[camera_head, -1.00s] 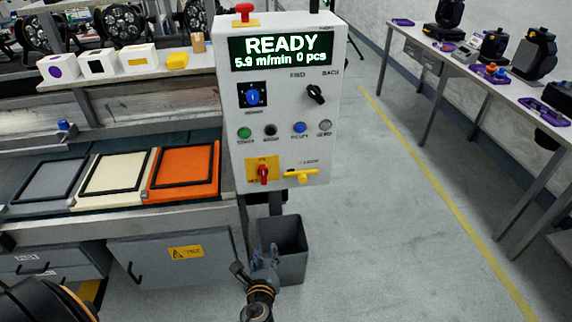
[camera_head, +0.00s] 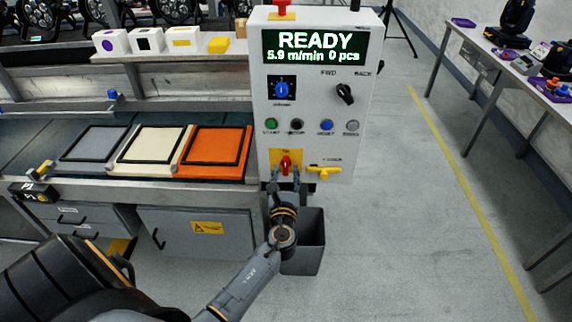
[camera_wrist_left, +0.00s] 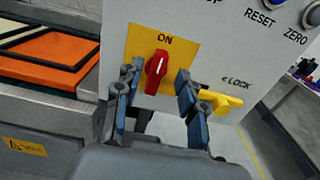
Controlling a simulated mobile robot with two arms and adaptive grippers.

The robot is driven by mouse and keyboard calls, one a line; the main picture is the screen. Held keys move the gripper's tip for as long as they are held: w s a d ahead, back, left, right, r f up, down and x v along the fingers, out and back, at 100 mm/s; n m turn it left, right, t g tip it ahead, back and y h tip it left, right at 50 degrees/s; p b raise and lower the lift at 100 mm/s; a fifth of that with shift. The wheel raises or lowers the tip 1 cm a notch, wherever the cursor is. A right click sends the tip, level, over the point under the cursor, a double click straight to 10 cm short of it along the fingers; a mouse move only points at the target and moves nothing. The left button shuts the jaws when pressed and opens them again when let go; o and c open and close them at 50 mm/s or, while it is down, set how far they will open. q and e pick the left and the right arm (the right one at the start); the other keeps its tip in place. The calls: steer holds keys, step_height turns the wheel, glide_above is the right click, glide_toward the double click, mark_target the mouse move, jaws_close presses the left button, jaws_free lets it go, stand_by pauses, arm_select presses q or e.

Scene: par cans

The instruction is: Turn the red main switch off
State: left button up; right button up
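The red main switch (camera_head: 286,164) sits on a yellow plate (camera_wrist_left: 137,42) low on the white control panel (camera_head: 309,110). In the left wrist view the red knob (camera_wrist_left: 157,72) stands near upright under the word ON. My left gripper (camera_head: 285,178) is open just in front of the switch, with its fingers (camera_wrist_left: 154,88) on either side of and below the knob; I cannot tell whether they touch it. A yellow lock lever (camera_wrist_left: 222,102) lies right of the right finger. The display (camera_head: 315,48) reads READY. My right gripper does not show.
A grey bin (camera_head: 306,250) stands below the panel. Left of it, a bench carries grey, cream and orange (camera_head: 212,150) framed panels. A red button (camera_head: 282,8) tops the control panel. Open floor and a table (camera_head: 515,60) lie to the right.

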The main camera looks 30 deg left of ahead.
mark_target(286, 165)
arm_select(q)
steer(key=shift+x, duration=1.6)
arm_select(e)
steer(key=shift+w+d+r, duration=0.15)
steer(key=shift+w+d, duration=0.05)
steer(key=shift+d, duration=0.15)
arm_select(q)
jaws_close()
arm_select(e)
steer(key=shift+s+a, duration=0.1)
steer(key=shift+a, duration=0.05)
